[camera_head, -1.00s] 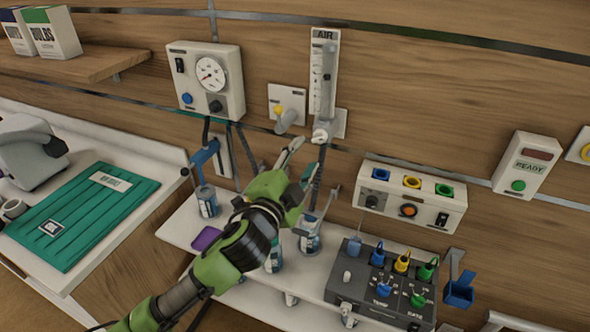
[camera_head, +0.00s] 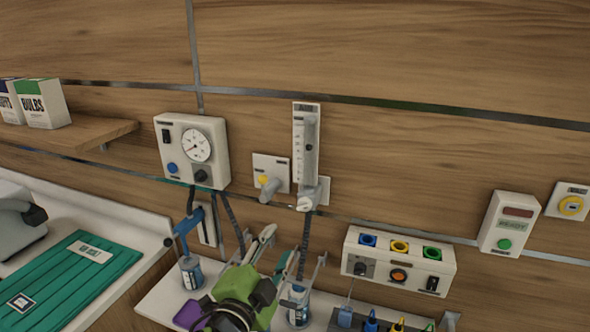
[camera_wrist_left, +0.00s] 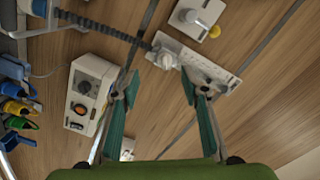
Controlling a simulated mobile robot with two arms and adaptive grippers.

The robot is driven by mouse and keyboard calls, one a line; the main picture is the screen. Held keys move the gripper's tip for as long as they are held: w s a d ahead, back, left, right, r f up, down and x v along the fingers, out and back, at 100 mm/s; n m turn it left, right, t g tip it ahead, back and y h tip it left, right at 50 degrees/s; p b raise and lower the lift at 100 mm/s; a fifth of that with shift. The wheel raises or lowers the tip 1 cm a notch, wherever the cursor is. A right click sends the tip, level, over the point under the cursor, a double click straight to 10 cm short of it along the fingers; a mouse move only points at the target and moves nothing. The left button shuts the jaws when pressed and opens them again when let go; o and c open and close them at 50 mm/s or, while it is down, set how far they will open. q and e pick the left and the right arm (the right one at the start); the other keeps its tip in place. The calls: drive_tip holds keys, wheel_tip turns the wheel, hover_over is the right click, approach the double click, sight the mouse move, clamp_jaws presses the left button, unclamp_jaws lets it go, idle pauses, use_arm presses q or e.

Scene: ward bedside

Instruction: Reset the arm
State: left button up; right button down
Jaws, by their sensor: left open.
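My left gripper (camera_head: 282,250) is green and grey and shows at the bottom middle of the head view, in front of the shelf with the bottles. In the left wrist view its two fingers (camera_wrist_left: 158,92) are spread apart with nothing between them. Beyond the fingertips are the wooden wall and the white flowmeter (camera_wrist_left: 195,65), which also hangs on the wall in the head view (camera_head: 306,150). The rest of the left arm is cut off by the lower edge of the head view. My right gripper is not in view.
A gauge box (camera_head: 192,150), a yellow-knobbed outlet (camera_head: 270,176), a socket box (camera_head: 398,262) and a ready box (camera_head: 509,222) are on the wall. Bottles (camera_head: 191,273) stand on the white shelf (camera_head: 160,300). A green folded cloth (camera_head: 70,285) lies at left. The upper wall is bare.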

use_arm(q)
drive_tip(key=s+a+f+n+g+y, duration=0.25)
drive_tip(key=s+a+f+n, duration=0.2)
drive_tip(key=f, duration=0.35)
drive_tip(key=s+a+f+n+g+y, duration=0.2)
drive_tip(key=s+a+f+n+g, duration=0.15)
drive_tip(key=s+f, duration=0.35)
drive_tip(key=s+a+f+n+g, duration=0.2)
drive_tip(key=s+a+f+g, duration=0.15)
drive_tip(key=s+f, duration=0.45)
drive_tip(key=s+a+f+n+g, duration=0.3)
drive_tip(key=s+f+g, duration=0.1)
drive_tip(key=s, duration=0.8)
wheel_tip(320, 180, down, 31)
drive_tip(key=s+g+b, duration=0.1)
drive_tip(key=s+b, duration=0.1)
drive_tip(key=b, duration=0.3)
drive_tip(key=s+a+f+g+b, duration=0.1)
drive_tip(key=s+a+f+b, duration=0.2)
drive_tip(key=s+f, duration=1.4)
wheel_tip(320, 180, down, 4)
drive_tip(key=shift+s+a+r+m+y+b, duration=0.15)
drive_tip(key=shift+s+r+m+y+b, duration=0.15)
drive_tip(key=shift+b, duration=0.25)
